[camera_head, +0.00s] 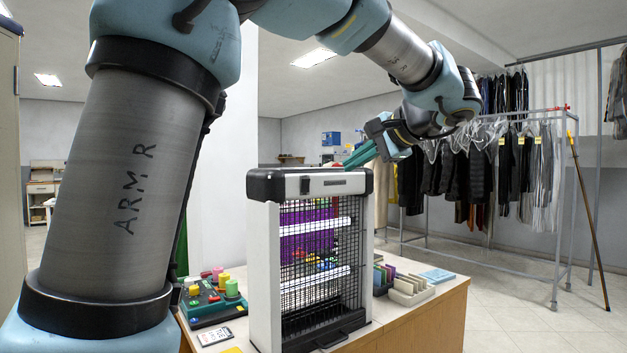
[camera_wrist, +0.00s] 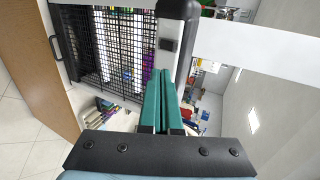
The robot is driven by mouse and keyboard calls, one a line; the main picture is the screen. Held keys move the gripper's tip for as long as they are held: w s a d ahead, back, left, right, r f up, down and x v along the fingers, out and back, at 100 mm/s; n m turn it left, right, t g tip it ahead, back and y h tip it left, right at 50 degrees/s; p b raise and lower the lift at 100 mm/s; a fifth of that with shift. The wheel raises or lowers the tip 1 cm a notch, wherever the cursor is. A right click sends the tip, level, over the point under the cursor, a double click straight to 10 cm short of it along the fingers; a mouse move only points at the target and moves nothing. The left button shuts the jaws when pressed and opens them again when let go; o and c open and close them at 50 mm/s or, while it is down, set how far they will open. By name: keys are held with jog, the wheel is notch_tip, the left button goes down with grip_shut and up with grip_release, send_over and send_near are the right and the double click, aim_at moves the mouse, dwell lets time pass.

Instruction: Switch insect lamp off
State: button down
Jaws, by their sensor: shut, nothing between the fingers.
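The insect lamp (camera_head: 258,265) stands upright on the table, with white sides, a black-cornered top and a dark wire grid. Two white tubes behind the grid look lit. My gripper (camera_head: 347,165) has teal fingers, shut and empty, just above the lamp's top right. In the wrist view the shut fingers (camera_wrist: 161,72) point toward the lamp's white upper panel. A dark rectangle (camera_wrist: 168,45) shows there; I cannot tell if it is the switch or the label.
The wooden table (camera_head: 440,318) holds a panel with coloured buttons (camera_head: 215,305) left of the lamp. A card box (camera_head: 411,290) and a blue booklet (camera_head: 437,275) lie to the right. A clothes rack (camera_head: 560,200) stands behind. Air above the table's right side is free.

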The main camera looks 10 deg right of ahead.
jog(key=p, duration=0.3)
send_near(307, 182)
notch_tip(307, 182, down, 3)
jog(key=w, duration=0.2)
jog(key=w+a+p, duration=0.1)
jog(key=w+a, duration=0.1)
jog(key=shift+w+r+p, duration=0.15)
jog(key=shift+w+p, duration=0.15)
jog(key=shift+p, duration=0.1)
jog(key=shift+w+a, duration=0.1)
jog(key=shift+w, duration=0.25)
